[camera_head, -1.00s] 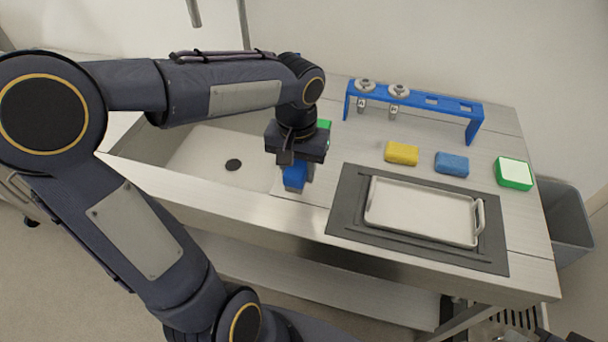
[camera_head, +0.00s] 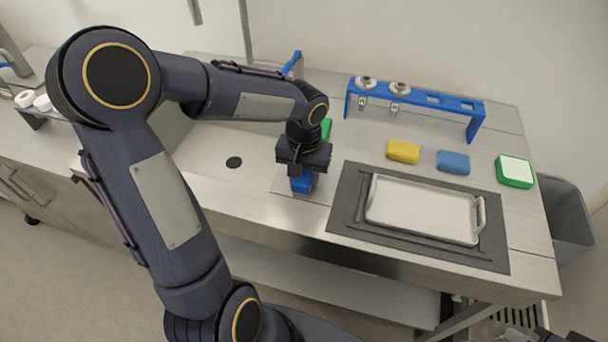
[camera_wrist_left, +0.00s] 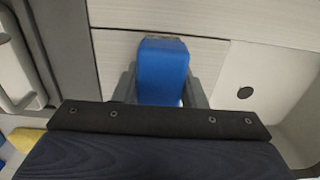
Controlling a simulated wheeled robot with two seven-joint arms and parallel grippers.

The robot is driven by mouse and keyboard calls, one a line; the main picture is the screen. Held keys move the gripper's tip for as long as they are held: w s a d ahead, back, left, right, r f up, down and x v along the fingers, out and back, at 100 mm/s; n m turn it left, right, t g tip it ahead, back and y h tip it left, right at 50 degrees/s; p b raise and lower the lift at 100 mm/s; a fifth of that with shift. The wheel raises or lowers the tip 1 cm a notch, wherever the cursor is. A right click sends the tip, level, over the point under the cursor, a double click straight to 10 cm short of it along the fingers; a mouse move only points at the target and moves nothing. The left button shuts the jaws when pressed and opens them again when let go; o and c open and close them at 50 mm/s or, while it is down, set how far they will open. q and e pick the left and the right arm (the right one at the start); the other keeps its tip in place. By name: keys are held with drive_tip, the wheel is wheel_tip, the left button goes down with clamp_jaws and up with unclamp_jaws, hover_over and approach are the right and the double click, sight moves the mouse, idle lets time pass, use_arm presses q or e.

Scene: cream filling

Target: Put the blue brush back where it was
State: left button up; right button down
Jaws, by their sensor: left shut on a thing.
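My left gripper (camera_head: 302,174) is shut on a blue block-like thing, seemingly the blue brush (camera_head: 302,184). It holds this over the counter strip between the sink and the dark mat. In the left wrist view the blue brush (camera_wrist_left: 163,72) sits between the two grey fingers. My right gripper is not clearly in view.
The sink (camera_head: 222,150) lies left of the gripper, and a green thing (camera_head: 326,128) is partly hidden behind it. A white tray (camera_head: 420,235) on a dark mat (camera_head: 345,205), yellow sponge (camera_head: 403,151), blue sponge (camera_head: 453,162), green-white block (camera_head: 515,171) and blue rack (camera_head: 473,130) stand right.

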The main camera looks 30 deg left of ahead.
sight(304, 173)
use_arm(q)
drive_tip(key=o, duration=1)
wheel_tip(304, 173, up, 12)
drive_tip(key=p, duration=0.1)
drive_tip(key=s+d+f+t+h, duration=0.1)
drive_tip(key=s+t, duration=0.1)
drive_tip(key=s, duration=0.3)
drive_tip(key=s+d+t+h, duration=0.1)
drive_tip(key=s, duration=0.5)
drive_tip(key=s+d+f+m+t+h, duration=0.1)
drive_tip(key=s+d+t, duration=0.1)
drive_tip(key=s, duration=0.3)
drive_tip(key=shift+s+f+t+h, duration=0.3)
drive_tip(key=shift+s+h, duration=0.05)
drive_tip(key=shift+h, duration=0.05)
